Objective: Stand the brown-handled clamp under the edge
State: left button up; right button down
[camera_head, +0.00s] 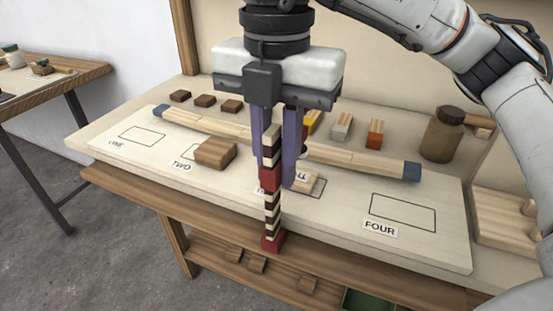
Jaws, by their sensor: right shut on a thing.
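My right gripper (275,172) comes down from the top, its purple fingers shut on an upright striped clamp (271,200). The clamp has dark brown and cream bands, a red block midway and a red foot (273,242) at its lower end. It stands out in front of the worktop's front edge (340,240); I cannot tell whether it touches the edge or the shelf below. I see no separate brown handle on it; the fingers hide part of its upper end. My left gripper is out of view.
The worktop bears outlined rectangles, one labelled FOUR (380,228). A long blue-ended strip (350,160) lies across it, with a wooden block (215,153) nearby. Several small blocks and a brown jar (441,135) stand behind. A lower shelf (215,258) holds brown pieces.

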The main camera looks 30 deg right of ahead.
jog(key=c, duration=1.6)
grip_release()
jog(key=shift+o, duration=0.2)
jog(key=shift+r, duration=0.95)
notch_tip(320, 180, up, 8)
jog(key=p, duration=0.2)
jog(key=shift+f+p, duration=0.1)
jog(key=shift+p, duration=0.25)
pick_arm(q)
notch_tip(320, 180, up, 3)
pick_arm(e)
jog(key=shift+r, duration=0.35)
